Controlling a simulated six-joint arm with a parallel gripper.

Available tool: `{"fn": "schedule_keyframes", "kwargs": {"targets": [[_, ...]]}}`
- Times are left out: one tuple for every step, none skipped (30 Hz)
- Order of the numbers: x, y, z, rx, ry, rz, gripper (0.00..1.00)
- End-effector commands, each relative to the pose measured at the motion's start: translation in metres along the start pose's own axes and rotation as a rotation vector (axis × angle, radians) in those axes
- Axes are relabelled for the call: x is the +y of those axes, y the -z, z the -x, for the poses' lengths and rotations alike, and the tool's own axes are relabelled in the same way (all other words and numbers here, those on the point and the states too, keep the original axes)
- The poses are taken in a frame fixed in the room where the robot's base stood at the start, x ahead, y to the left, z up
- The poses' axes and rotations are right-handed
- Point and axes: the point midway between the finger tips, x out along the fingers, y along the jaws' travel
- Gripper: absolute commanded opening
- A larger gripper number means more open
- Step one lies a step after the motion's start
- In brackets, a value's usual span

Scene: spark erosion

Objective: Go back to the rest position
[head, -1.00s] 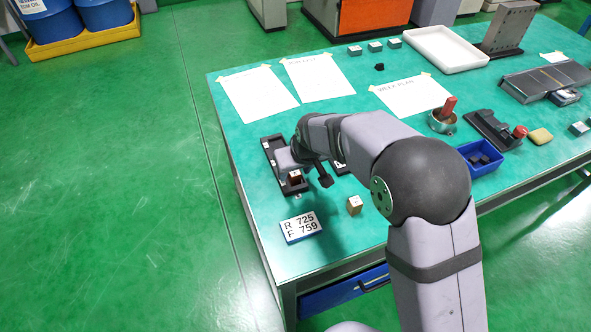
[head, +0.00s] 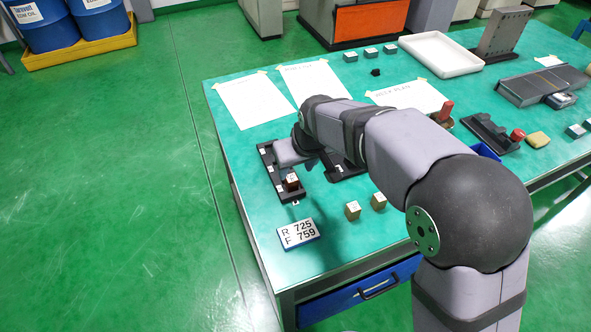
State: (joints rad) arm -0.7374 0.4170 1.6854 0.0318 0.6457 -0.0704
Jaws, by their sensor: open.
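My gripper (head: 311,163) hangs over the left part of the teal table (head: 245,215), just above and right of a black tray (head: 265,160). It is open, and I see nothing held in it; my own arm partly hides it. A dark reddish-brown block (head: 292,183) sits at the near end of that tray, apart from the gripper. A second black tray (head: 345,172) lies to the right, partly behind my arm.
A sign reading R 725 F 759 (head: 298,234) and two small blocks, one brown-green (head: 352,210) and one olive (head: 378,201), stand nearer. Taped paper sheets (head: 252,100), a white tray (head: 440,54) and an upright steel plate (head: 504,32) are farther back. Open floor lies left.

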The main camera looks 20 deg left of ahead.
Motion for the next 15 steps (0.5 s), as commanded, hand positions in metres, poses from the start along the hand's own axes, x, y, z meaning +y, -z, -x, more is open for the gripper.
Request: {"fn": "schedule_keyframes", "kwargs": {"targets": [[0.0001,-0.0002,0.0003,0.000,0.000,0.000,0.45],[0.0000,-0.0002,0.0003,-0.001,0.000,0.000,0.45],[0.0000,-0.0002,0.0003,-0.001,0.000,0.000,0.45],[0.0000,-0.0001,0.0002,0.000,0.000,0.000,0.45],[0.0000,-0.0001,0.0002,0.000,0.000,0.000,0.45],[0.0000,-0.0001,0.0002,0.000,0.000,0.000,0.45],[0.0000,0.0000,0.0002,0.000,0.000,0.000,0.45],[0.0000,0.0000,0.0002,0.000,0.000,0.000,0.45],[0.0000,0.0000,0.0001,0.000,0.000,0.000,0.45],[0.0000,0.0000,0.0001,0.000,0.000,0.000,0.45],[0.0000,0.0000,0.0001,0.000,0.000,0.000,0.45],[0.0000,0.0000,0.0001,0.000,0.000,0.000,0.45],[0.0000,0.0001,0.0001,0.000,0.000,0.000,0.45],[0.0002,0.0000,0.0002,0.000,0.000,0.000,0.45],[0.0035,-0.0019,0.0018,-0.003,-0.003,-0.007,0.45]]}}
